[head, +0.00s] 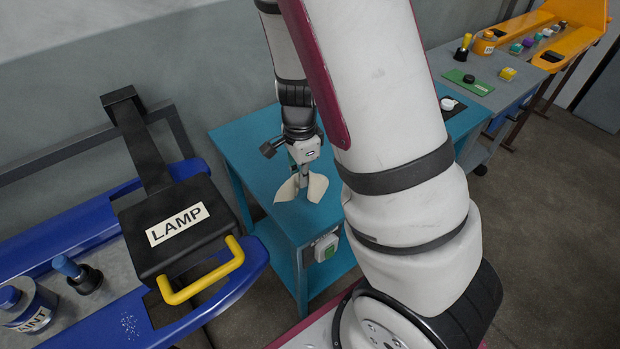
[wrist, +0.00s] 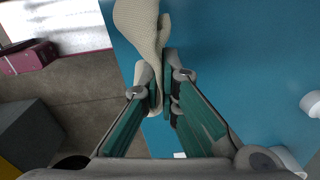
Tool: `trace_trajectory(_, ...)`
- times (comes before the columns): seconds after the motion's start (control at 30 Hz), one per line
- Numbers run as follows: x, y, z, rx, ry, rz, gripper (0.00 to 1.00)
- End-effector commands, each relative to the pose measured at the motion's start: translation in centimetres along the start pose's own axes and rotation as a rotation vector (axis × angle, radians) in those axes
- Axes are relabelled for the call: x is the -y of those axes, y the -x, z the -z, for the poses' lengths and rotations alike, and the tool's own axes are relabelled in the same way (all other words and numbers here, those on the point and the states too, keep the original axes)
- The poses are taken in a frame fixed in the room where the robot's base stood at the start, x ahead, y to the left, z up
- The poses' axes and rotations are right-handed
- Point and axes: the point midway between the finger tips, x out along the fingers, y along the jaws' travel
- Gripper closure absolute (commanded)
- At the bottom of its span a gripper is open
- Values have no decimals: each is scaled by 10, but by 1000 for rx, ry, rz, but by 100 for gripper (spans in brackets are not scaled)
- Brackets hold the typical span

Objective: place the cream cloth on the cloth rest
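The cream cloth (head: 289,189) hangs from my gripper (head: 303,172) over the teal table (head: 253,166) in the head view. In the wrist view my gripper (wrist: 163,88) has its two green-padded fingers closed on the cloth (wrist: 142,25), which bunches between the tips and spreads away from them. I cannot tell whether the cloth's lower edges touch the table. I cannot make out a cloth rest for certain in either view; my arm hides part of the table in the head view.
At left a black box marked LAMP (head: 178,229) with a yellow handle (head: 203,280) stands over a blue bench (head: 240,290). A white round piece (head: 448,103) sits at the table's far right. Beyond are a grey bench with a green mat (head: 467,82) and an orange bench (head: 585,35).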

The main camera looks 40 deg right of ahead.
Motion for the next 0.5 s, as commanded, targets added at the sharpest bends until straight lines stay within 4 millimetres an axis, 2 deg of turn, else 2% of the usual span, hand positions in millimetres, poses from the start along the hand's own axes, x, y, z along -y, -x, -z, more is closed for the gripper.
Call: trace_trajectory(0.5, 75, -9, 58, -1, 0, -1, 100)
